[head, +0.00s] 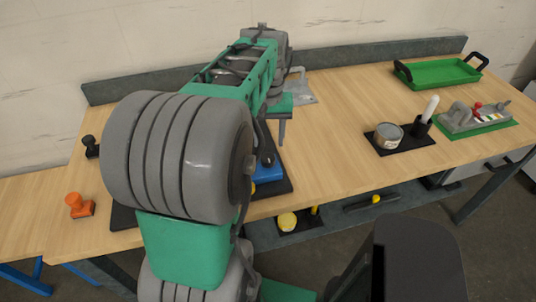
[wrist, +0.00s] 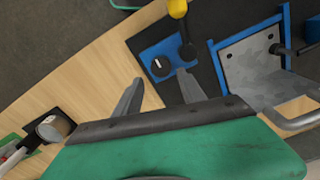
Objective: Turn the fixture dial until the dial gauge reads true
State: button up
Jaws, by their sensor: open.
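In the wrist view a black round dial (wrist: 161,66) with a white mark sits on a blue block (wrist: 172,50) on a dark base plate. In the head view my arm hides most of the fixture; part of the blue block (head: 268,170) shows, and one finger of my gripper (head: 282,132) hangs above the bench. No gauge face can be read in either view.
A grey metal plate in a blue frame (wrist: 250,65) and a yellow-topped lever (wrist: 178,9) stand close to the dial. A tin (head: 388,135), a green tray (head: 438,73) and a grey device (head: 465,117) are at the right. An orange stamp (head: 79,206) is at the left.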

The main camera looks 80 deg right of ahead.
aim_at(268, 158)
notch_tip(268, 158, down, 8)
jog(key=shift+r+p, duration=0.2)
jog(key=shift+p, duration=0.15)
jog(key=shift+w, duration=0.1)
jog(key=shift+c, duration=0.3)
grip_shut()
